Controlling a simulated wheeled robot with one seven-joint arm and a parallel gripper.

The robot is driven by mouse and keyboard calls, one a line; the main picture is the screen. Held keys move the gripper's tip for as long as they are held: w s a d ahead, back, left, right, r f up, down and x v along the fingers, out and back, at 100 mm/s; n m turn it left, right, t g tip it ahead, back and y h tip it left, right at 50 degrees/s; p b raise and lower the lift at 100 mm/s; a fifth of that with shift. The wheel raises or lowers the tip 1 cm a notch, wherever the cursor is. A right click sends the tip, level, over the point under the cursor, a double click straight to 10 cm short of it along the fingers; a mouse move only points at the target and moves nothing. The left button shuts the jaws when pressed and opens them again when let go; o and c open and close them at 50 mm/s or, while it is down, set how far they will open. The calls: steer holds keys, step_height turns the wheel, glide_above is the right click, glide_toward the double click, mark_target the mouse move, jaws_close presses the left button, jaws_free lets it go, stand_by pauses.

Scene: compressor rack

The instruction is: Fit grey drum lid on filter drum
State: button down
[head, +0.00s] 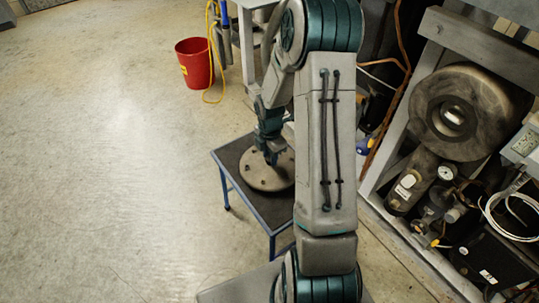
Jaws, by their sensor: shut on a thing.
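The grey drum lid (262,177) is a flat round disc with small dark marks near its rim. It lies flat at or just above the small dark-topped table (231,155); I cannot tell whether it touches. My gripper (270,158) points down at the lid's middle and is shut on it, with the fingertips small and dark in the view. My arm hides the lid's right side. A large round grey-brown drum (430,105), which looks like the filter drum, sits in the rack at the right, its round face with a pale centre turned outward.
The rack frame (447,35) holds a gauge (446,172), pipes and a coil of white cable (513,212). A red bucket (194,65) and a yellow hose (212,50) stand at the back. The floor at left is clear.

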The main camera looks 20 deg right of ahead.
mark_target(269, 158)
steer(key=shift+r+p, duration=2.4)
steer(key=shift+r, duration=0.55)
steer(key=shift+w, duration=0.1)
